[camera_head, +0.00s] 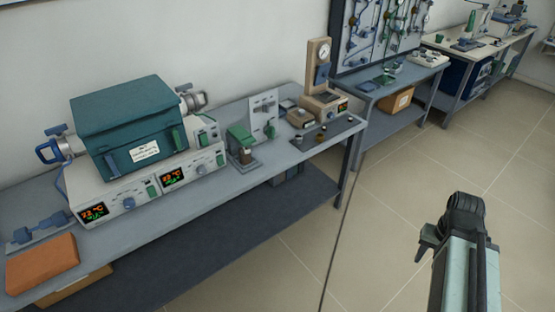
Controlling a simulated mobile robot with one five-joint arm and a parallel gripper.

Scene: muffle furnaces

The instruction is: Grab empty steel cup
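I cannot make out a steel cup for certain. Several small items (321,137) sit on a dark mat (341,129) at the right end of the near bench, too small to tell whether one is a steel cup. My gripper (428,241) is at the lower right, over the open floor and well apart from the bench. It is seen from behind and small, so its fingers and any opening between them are unclear.
The near grey bench (250,178) holds a teal furnace (125,115) on a white control unit, an orange block (42,262), a small green-topped device (241,140) and a tan gauge stand (318,65). More benches (398,78) run along the wall. The tiled floor (400,170) is clear.

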